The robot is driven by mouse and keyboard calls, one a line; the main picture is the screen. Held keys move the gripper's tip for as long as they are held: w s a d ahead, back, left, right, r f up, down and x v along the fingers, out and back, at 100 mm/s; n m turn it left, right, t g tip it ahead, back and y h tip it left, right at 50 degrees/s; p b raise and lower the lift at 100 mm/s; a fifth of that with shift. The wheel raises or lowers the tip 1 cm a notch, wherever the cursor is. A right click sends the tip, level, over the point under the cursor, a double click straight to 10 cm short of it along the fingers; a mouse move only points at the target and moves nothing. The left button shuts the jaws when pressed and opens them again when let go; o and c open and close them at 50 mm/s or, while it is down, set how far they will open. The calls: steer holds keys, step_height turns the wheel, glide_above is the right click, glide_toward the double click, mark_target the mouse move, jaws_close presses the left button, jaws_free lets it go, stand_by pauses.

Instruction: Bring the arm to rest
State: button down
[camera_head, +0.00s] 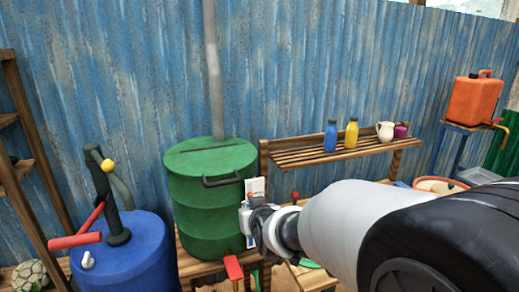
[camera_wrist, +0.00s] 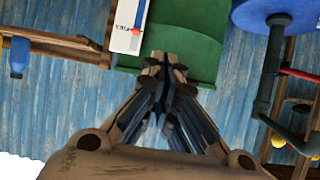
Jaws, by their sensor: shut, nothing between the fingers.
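My gripper (camera_wrist: 165,66) is shut and empty in the wrist view, its fingertips together in front of the green barrel. In the head view my arm reaches in from the lower right, and the gripper itself is mostly hidden behind my wrist. The green barrel (camera_head: 205,200) stands on a low wooden stand left of my wrist, and it also shows in the wrist view (camera_wrist: 205,35). A white card or gauge (camera_wrist: 128,25) with a small red and blue mark is on the barrel's side, close to my fingertips. I cannot tell whether they touch it.
A blue barrel (camera_head: 125,262) with a hand pump stands at left. A slatted wooden shelf (camera_head: 300,154) holds a blue bottle (camera_head: 330,136), a yellow bottle (camera_head: 351,133) and a white jug (camera_head: 385,131). An orange canister (camera_head: 474,100) stands at right. A corrugated wall closes the back.

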steer(key=s+d+r+m+g+h, duration=0.1)
steer(key=s+d+g, duration=0.1)
steer(key=s+d, duration=0.6)
steer(key=s+d+r+m+g+h, duration=0.1)
steer(key=s+d+r+g+h, duration=0.1)
steer(key=s+d, duration=0.6)
steer(key=s+d+f+g, duration=0.1)
steer(key=s+d, duration=0.1)
steer(key=s, duration=0.7)
steer(key=s+d+f+m+g+h, duration=0.1)
steer(key=s+d+f, duration=0.1)
steer(key=s, duration=0.8)
steer(key=shift+s+f+m+g, duration=0.2)
steer(key=shift+s+m+g, duration=0.1)
steer(key=shift+g, duration=0.1)
